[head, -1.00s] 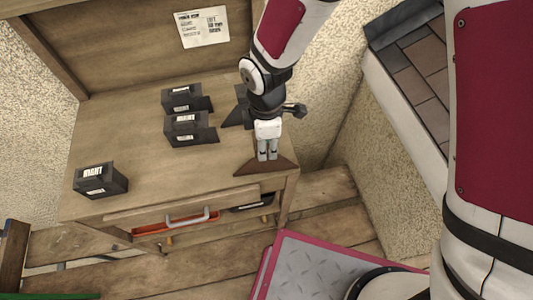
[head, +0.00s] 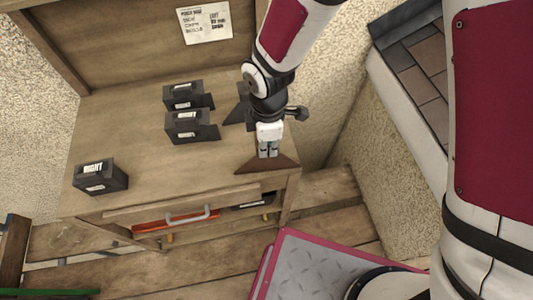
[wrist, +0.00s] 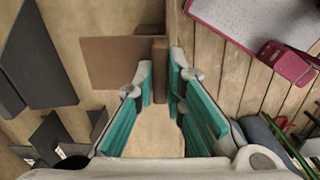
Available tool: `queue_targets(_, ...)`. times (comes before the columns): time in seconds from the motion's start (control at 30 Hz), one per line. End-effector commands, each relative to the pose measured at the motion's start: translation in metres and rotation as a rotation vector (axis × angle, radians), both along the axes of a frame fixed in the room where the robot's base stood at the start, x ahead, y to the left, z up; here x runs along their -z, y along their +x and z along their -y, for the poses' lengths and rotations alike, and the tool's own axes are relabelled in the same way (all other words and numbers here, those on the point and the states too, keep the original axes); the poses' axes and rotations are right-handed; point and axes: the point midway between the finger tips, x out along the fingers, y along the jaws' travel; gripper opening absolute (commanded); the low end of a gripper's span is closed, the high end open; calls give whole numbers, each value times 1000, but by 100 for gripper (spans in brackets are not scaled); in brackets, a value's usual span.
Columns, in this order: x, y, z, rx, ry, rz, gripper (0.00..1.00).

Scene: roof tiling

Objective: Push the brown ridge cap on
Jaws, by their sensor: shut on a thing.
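The brown ridge cap (head: 278,165) is at the front right corner of the wooden bench, seen as a dark brown angled piece below my gripper (head: 268,155). In the wrist view the brown ridge cap (wrist: 112,62) has a flat wing to the left and a raised strip along its middle. The teal fingers of my gripper (wrist: 162,85) stand on either side of this strip, shut on it. The cap's far side and underside are hidden.
Black labelled holders (head: 187,126) stand on the bench (head: 135,150), one alone at the left (head: 101,177). Dark grey caps (wrist: 45,50) lie left of the brown one. A drawer handle (head: 187,217) juts from the front. The bench's front middle is clear.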

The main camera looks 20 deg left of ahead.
Motion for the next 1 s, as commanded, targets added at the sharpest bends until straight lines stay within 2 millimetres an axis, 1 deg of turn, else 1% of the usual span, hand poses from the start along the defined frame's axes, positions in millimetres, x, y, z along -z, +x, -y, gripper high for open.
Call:
queue_targets(0.27,-3,0,0,1,0,1,0)
queue_targets(1.0,-43,0,0,1,0,1,0)
